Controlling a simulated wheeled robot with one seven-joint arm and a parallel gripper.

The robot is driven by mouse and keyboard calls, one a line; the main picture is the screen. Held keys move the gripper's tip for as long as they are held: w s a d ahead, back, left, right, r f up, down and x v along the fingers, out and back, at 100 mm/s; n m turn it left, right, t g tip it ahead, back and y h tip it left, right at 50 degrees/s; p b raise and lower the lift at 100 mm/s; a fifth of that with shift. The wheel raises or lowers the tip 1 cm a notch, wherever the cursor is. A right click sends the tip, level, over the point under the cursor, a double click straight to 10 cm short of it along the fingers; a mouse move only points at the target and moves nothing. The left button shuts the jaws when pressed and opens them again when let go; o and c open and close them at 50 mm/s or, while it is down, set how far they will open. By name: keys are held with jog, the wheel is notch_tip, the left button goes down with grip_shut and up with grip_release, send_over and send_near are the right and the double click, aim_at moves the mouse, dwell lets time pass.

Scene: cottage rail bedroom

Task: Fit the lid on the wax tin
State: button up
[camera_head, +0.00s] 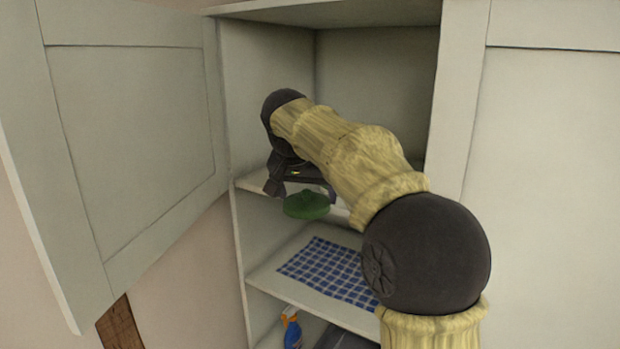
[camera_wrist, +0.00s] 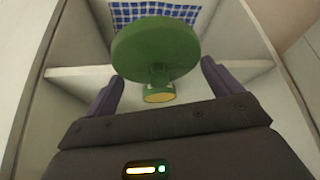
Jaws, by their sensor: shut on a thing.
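The green round lid (camera_head: 306,206) hangs under my gripper (camera_head: 298,188) in front of the open cupboard, apart from the shelves. In the wrist view the lid (camera_wrist: 150,48) shows as a broad green disc, with a green knob and a yellowish end (camera_wrist: 158,97) toward the camera. My gripper (camera_wrist: 162,82) is shut on the lid, with its two dark fingers on either side of the knob. The exact contact is hard to see. I cannot make out the wax tin in either view; my arm hides part of the shelves.
A blue checked cloth (camera_head: 325,268) lies on the cupboard shelf (camera_head: 268,279) below the lid. The open door (camera_head: 130,140) stands at the left. A blue and orange bottle (camera_head: 291,328) stands on the lower shelf. The upper compartment's back wall (camera_head: 375,85) shows bare.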

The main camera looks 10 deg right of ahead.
jog(key=w+a+f+n+y, duration=0.1)
jog(key=w+f+n, duration=0.15)
jog(key=f, duration=1.15)
jog(key=w+f+n, duration=0.1)
jog(key=w+f, duration=0.3)
jog(key=f, duration=1)
jog(key=s+f+b, duration=0.3)
jog(key=s+f, duration=0.1)
jog(key=f, duration=0.6)
jog(key=s+f+n+y+b, duration=0.1)
jog(key=s+f+b, duration=0.2)
jog(key=f, duration=0.8)
jog(key=s+d+f+n+y+b, duration=0.1)
jog(key=s+f+b, duration=0.2)
jog(key=f, duration=0.7)
jog(key=shift+s+f+t, duration=0.3)
jog(key=shift+s+t, duration=0.1)
jog(key=shift+s, duration=0.8)
